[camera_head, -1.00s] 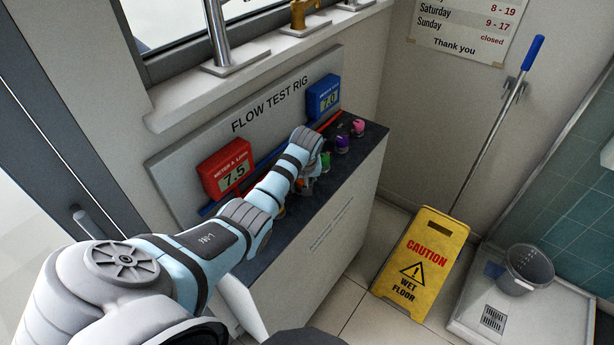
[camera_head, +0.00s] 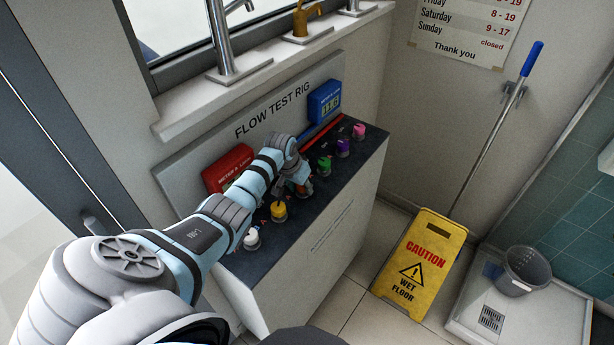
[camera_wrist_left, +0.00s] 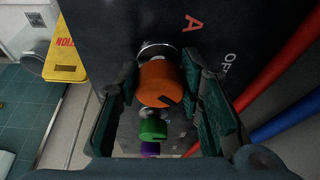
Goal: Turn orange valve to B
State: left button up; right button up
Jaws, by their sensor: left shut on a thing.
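The orange valve (camera_wrist_left: 160,84) is a round knob with a dark mark on its face, on the dark top of the test rig. In the head view only a bit of orange (camera_head: 301,190) shows under my left gripper (camera_head: 304,184). In the left wrist view the fingers of my left gripper (camera_wrist_left: 163,98) stand on both sides of the orange knob, shut on it. A red letter A (camera_wrist_left: 193,23) and the word OFF (camera_wrist_left: 230,63) are printed beside it; I cannot make out a B there. My right gripper is not in view.
Green (camera_head: 324,164), purple (camera_head: 343,147) and pink (camera_head: 359,131) knobs stand farther along the row; yellow (camera_head: 279,211) and white (camera_head: 251,238) ones nearer. The red meter (camera_head: 228,166) is partly behind my arm; the blue meter (camera_head: 325,101) is clear. A caution sign (camera_head: 420,255) stands right.

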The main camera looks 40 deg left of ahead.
pick_arm(q)
jog(key=m+b, duration=0.1)
jog(key=m+h+b, duration=0.1)
jog(key=m, duration=0.1)
jog(key=shift+a, duration=0.3)
jog(key=shift+w+r+m+h+b, duration=0.1)
jog(key=shift+m+h+b, duration=0.2)
jog(key=shift+m, duration=0.2)
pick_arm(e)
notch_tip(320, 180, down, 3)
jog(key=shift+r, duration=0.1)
pick_arm(q)
jog(key=shift+r, duration=0.1)
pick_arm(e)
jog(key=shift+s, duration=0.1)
pick_arm(q)
jog(key=o, duration=0.9)
jog(key=shift+c, duration=0.2)
jog(key=o, duration=0.3)
jog(key=shift+r, duration=0.45)
jog(key=v, duration=1.1)
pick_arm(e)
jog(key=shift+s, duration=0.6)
